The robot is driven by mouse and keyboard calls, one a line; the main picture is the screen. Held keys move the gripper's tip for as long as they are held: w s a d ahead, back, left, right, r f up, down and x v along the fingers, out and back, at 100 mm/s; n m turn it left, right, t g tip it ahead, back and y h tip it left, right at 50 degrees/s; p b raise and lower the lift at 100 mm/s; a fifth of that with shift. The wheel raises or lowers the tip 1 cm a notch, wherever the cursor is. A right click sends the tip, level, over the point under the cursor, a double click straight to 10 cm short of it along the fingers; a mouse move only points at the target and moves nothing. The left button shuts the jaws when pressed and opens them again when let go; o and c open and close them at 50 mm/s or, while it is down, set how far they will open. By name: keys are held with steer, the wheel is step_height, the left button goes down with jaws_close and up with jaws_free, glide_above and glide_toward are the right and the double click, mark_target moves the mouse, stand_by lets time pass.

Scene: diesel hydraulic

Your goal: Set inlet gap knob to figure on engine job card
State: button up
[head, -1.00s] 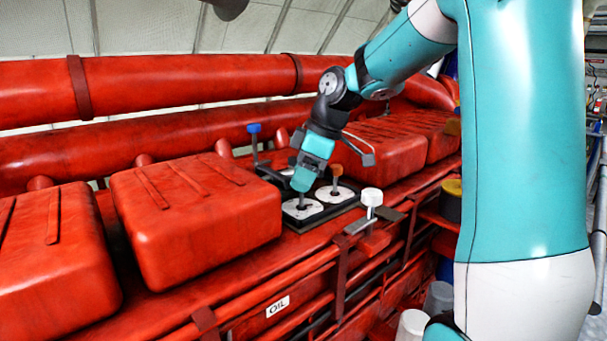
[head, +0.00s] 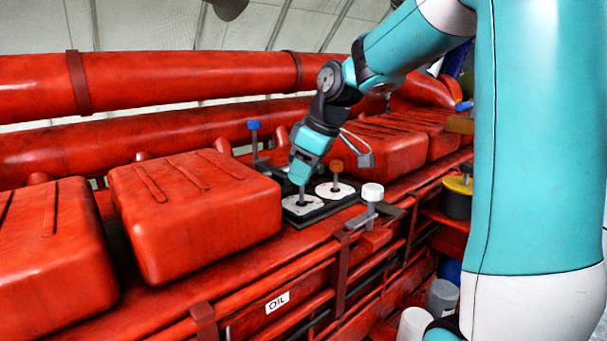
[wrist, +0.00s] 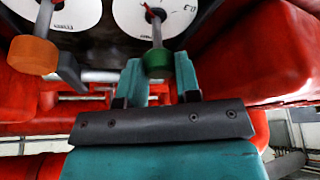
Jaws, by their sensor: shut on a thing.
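My gripper (head: 302,180) reaches down over the near white dial plate (head: 292,210) on the red engine. In the wrist view my gripper (wrist: 160,75) has its teal fingers on both sides of a green knob (wrist: 157,60), shut on it. The green knob sits on a grey stem above a white dial (wrist: 125,15) with small markings, mostly too small to read. An orange knob (head: 336,168) stands on the dial beside it; it also shows in the wrist view (wrist: 34,55). The job card is not recognisable in these frames. The green knob is hidden by my gripper in the head view.
A blue-topped post (head: 254,126) stands behind left. A white-capped post (head: 372,193) stands in front right of the dials. Red engine covers (head: 195,215) flank the dials, and red pipes (head: 180,80) run behind. An "OIL" label (head: 277,302) is on the front.

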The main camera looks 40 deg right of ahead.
steer(key=m, duration=0.2)
steer(key=m+h+b, duration=0.1)
steer(key=m, duration=0.1)
steer(key=shift+a+t+h, duration=0.15)
steer(key=shift+t+h, duration=0.15)
steer(key=shift+m+h+b, duration=0.4)
steer(key=shift+m+h, duration=0.3)
steer(key=shift+m, duration=1.5)
steer(key=o, duration=0.9)
steer(key=shift+r, duration=0.1)
steer(key=b+v, duration=0.1)
steer(key=v, duration=1.6)
steer(key=shift+a+r, duration=0.15)
steer(key=shift+r, duration=0.05)
